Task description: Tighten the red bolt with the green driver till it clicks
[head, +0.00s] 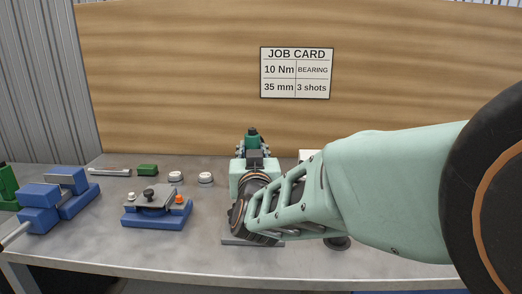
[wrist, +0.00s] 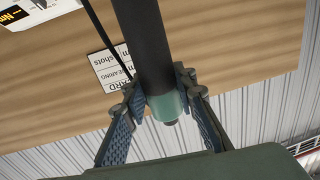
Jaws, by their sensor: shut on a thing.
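My gripper (wrist: 160,92) is shut on a dark cylinder with a green collar (wrist: 166,106), seemingly the green driver; its far part runs out of the wrist view. In the head view my gripper (head: 253,152) is at the back middle of the bench, mostly behind my arm, with a dark green piece (head: 252,133) showing at its top. An orange-red bolt head (head: 180,199) stands at the right of a grey plate (head: 158,198) on a blue fixture (head: 157,216), left of my gripper. The driver and bolt are apart.
A blue vise-like block (head: 60,193) stands at the left of the grey bench (head: 110,245). Two pale round pieces (head: 175,176), a green block (head: 147,169) and a metal bar (head: 110,171) lie behind the fixture. A job card (head: 296,73) hangs on the wooden back panel.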

